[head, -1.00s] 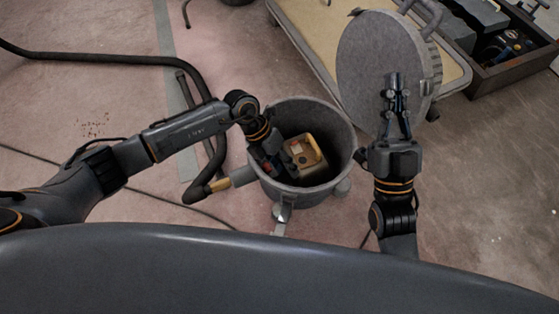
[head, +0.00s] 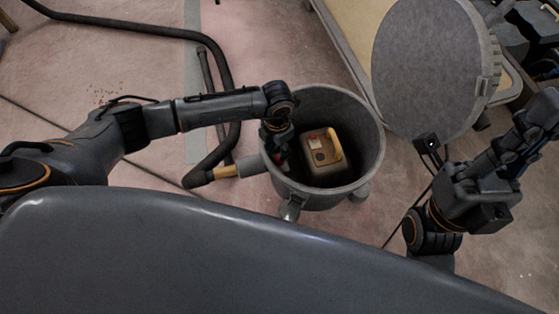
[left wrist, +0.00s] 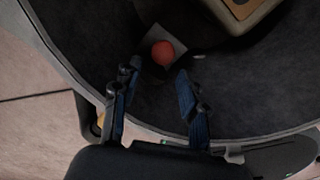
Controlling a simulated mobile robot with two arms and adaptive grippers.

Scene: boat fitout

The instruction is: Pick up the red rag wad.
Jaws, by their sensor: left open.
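The red rag wad (left wrist: 162,52) shows in the left wrist view as a small round red lump. It lies on or against a grey square patch inside the round grey drum (head: 374,150). My left gripper (left wrist: 157,74) reaches down into the drum at its left side. Its two fingers are apart, with nothing between them, and the wad shows just beyond the tips. In the head view my left gripper and arm hide most of that spot. My right gripper (head: 535,115) is outside the drum at the right; its fingers are hard to make out.
A beige and yellow box-like unit (head: 322,150) sits inside the drum beside my left gripper. A round grey lid (head: 425,65) stands behind the drum, right of it. A black hose (head: 222,90) lies on the floor at the left.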

